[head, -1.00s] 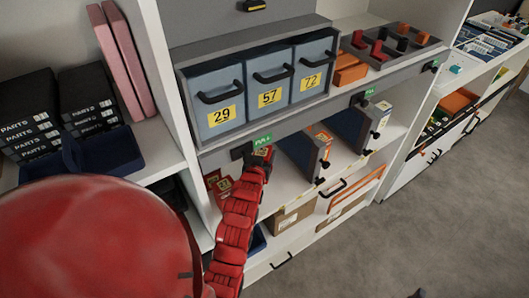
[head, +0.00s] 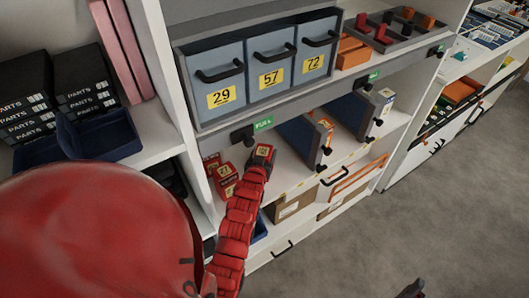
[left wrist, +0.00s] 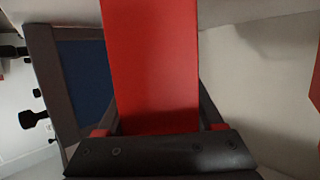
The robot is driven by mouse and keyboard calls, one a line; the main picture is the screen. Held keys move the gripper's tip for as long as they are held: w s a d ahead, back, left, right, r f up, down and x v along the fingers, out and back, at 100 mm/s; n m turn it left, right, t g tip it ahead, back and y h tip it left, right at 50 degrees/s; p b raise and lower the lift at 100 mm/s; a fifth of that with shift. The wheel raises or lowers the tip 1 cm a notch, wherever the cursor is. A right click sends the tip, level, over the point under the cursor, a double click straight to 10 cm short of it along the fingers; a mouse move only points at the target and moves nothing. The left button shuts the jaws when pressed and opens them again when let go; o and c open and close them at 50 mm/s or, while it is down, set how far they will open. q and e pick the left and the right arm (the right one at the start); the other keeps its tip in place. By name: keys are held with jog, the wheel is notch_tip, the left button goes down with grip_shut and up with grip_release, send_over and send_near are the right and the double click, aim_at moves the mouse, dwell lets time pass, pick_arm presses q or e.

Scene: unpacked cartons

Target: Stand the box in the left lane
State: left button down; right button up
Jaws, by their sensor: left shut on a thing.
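My left gripper (left wrist: 160,130) is shut on a red box (left wrist: 150,60), which stands up between its fingers in the left wrist view. In the head view my left gripper (head: 260,158) is at the front of the shelf bay below the numbered bins. The held box is mostly hidden there. Red boxes with yellow labels (head: 226,180) stand in the bay just left of the gripper. A blue divider panel with a grey frame (head: 302,138) is right of it; it also shows in the left wrist view (left wrist: 82,75). A dark tip at the bottom edge may be my right gripper (head: 412,289).
A second blue divider (head: 355,112) stands further right. Grey-blue bins (head: 215,85) sit above, over a rail with a green tag (head: 263,123) and black knobs. Cardboard boxes (head: 294,203) lie on the lower shelf. The floor (head: 440,200) at right is clear.

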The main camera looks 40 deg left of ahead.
pick_arm(q)
jog(key=shift+f+b, duration=0.3)
jog(key=shift+f, duration=0.25)
grip_release()
jog(key=p+v, duration=0.1)
jog(key=v, duration=1.6)
jog(key=shift+d, duration=0.2)
jog(key=shift+s+r, duration=0.1)
